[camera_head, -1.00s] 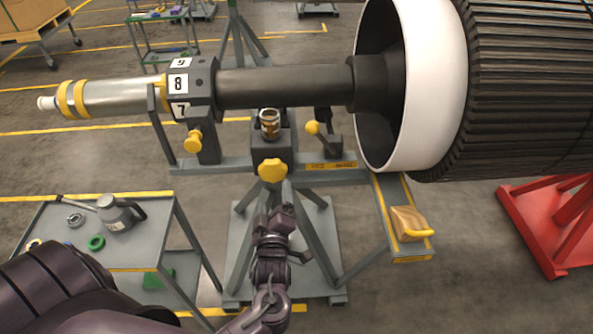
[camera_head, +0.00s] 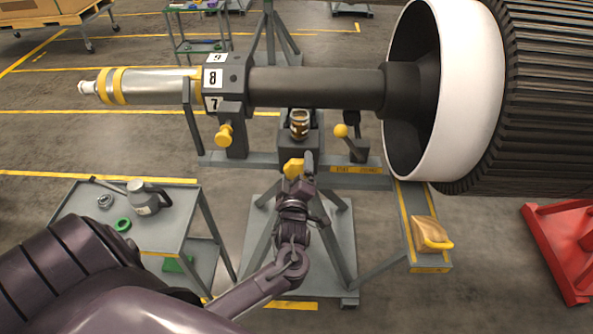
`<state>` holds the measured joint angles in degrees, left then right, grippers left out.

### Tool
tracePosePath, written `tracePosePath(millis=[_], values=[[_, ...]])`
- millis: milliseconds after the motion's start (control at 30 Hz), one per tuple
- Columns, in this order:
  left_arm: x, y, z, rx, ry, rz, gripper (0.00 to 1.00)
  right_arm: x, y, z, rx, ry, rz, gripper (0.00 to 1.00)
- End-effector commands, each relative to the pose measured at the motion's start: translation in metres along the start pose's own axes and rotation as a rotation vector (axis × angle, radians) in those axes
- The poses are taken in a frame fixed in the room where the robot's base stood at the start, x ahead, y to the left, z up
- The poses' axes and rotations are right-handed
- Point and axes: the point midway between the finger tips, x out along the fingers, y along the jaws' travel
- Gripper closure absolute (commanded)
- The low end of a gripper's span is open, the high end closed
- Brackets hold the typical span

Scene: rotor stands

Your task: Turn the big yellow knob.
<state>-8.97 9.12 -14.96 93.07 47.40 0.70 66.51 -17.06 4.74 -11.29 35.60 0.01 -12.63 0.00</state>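The big yellow knob (camera_head: 292,168) sits on the front of the grey stand (camera_head: 287,147), below the dark shaft. My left gripper (camera_head: 301,172) is right in front of it and covers its right and lower parts. A finger shows at the knob's right side. I cannot tell whether the fingers touch the knob or how far apart they are. A yellow ball-ended lever (camera_head: 341,131) is to the right. My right gripper is not in view.
A grey cart (camera_head: 180,215) with an oil can (camera_head: 148,197) and a green ring (camera_head: 122,225) stands at the left. The rotor's white ring (camera_head: 462,85) is at the right. A yellow-handled pad (camera_head: 430,233) lies on the stand's side arm.

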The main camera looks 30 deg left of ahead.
Motion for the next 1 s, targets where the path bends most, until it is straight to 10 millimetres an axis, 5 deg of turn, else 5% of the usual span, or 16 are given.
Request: tracePosePath(millis=[333,667,1000], values=[[-0.001,0.000,0.000,0.000,0.000,-0.001,0.58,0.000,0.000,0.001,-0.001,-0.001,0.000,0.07],[-0.001,0.000,0.000,0.046,0.000,-0.002,0.59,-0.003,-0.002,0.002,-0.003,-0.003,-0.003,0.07],[0.000,0.002,-0.001,0.280,0.000,-0.003,0.59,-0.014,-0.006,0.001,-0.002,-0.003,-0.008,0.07]])
